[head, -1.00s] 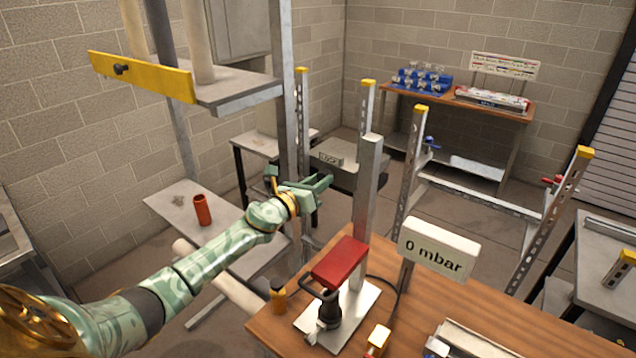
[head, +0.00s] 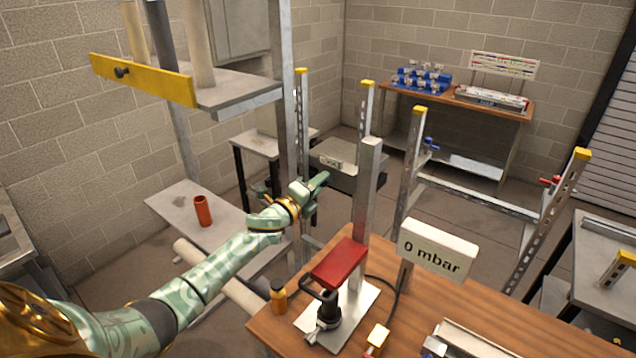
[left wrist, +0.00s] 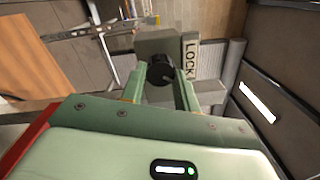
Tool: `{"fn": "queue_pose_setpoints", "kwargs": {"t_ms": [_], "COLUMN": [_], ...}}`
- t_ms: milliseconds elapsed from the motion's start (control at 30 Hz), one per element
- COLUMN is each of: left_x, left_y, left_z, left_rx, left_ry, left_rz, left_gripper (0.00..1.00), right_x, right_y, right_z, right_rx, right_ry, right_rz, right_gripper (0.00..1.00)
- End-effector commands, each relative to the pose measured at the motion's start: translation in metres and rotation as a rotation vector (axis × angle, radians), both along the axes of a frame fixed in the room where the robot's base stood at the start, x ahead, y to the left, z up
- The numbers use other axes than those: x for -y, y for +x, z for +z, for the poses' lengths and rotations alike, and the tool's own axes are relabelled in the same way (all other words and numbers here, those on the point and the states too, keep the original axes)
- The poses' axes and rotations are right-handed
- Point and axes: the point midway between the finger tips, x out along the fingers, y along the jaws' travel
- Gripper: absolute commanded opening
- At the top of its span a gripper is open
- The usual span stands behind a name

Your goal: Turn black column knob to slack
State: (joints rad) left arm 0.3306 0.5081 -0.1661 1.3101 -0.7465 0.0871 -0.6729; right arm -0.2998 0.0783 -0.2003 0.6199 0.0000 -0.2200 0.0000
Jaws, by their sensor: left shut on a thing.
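The black column knob (left wrist: 160,70) sits on a grey block (left wrist: 160,40) in the left wrist view, next to a pale label reading LOCK (left wrist: 190,58). My left gripper (left wrist: 161,77) has its two green fingers on either side of the knob and is shut on it. In the head view my left gripper (head: 316,190) is at the grey column, left of the upright metal post, and the knob is hidden there. The LOCK label (head: 330,162) shows just behind it. My right gripper is not in view.
A wooden bench (head: 480,320) at the front right carries a red-topped press (head: 338,262) and a 0 mbar display (head: 436,247).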

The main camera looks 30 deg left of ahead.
Motion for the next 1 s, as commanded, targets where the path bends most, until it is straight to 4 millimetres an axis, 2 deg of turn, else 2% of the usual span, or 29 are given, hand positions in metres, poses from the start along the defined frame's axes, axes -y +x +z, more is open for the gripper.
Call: {"fn": "queue_pose_setpoints", "kwargs": {"t_ms": [200,500,1000], "left_x": [0.000,0.000,0.000], "left_y": [0.000,0.000,0.000], "left_z": [0.001,0.001,0.000], "left_rx": [-0.015,-0.029,-0.036], "left_ry": [-0.184,-0.362,-0.446], "left_rz": [0.001,0.001,0.002], "left_gripper": [0.08,0.08,0.08], "right_x": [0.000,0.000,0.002], "right_y": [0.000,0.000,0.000], "right_z": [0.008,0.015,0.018], "right_rx": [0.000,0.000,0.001], "right_ry": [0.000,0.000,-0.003], "right_rz": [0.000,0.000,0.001], "right_gripper": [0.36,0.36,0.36]}}
